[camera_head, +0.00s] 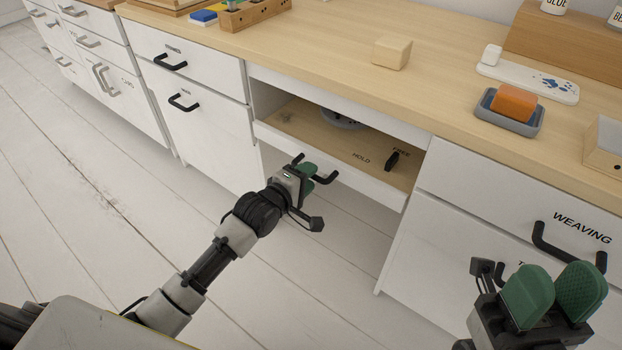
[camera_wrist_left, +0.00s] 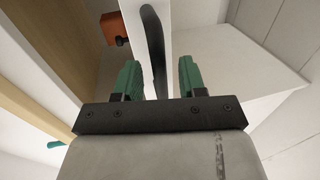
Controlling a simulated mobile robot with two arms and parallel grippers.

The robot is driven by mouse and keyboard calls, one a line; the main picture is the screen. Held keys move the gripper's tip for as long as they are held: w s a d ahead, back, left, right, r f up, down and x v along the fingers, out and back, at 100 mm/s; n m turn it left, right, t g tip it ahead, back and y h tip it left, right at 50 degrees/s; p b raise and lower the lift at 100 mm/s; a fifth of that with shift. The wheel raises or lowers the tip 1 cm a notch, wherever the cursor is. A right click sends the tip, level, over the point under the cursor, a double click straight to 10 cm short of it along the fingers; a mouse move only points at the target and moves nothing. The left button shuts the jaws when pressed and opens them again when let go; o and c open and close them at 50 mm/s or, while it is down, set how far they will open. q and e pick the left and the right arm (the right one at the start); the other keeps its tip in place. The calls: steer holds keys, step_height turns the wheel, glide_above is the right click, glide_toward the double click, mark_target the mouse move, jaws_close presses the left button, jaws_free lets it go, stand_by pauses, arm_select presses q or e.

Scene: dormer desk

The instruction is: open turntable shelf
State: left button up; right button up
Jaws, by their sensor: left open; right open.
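The turntable shelf (camera_head: 300,122) is a wooden board with a white front edge, in the opening under the desk top. It appears partly slid out. A round grey turntable (camera_head: 343,119) shows at its back, mostly hidden by the desk top. A black lever (camera_head: 391,161) stands by the words HOLD and FREE. My left gripper (camera_head: 315,173) is at the shelf's black front handle (camera_head: 328,178). In the left wrist view the handle (camera_wrist_left: 153,45) runs between the open green fingers, with gaps visible. My right gripper (camera_head: 556,288) is open and empty at lower right.
White drawers with black handles flank the opening, including the WEAVING drawer (camera_head: 510,205) near my right gripper. On the desk top are a wooden block (camera_head: 391,52), an orange block (camera_head: 513,102) in a grey tray and a white board (camera_head: 540,84). The floor ahead is clear.

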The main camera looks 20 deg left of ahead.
arm_select(q)
steer(key=shift+x, duration=0.9)
steer(key=shift+c, duration=0.2)
jaws_close()
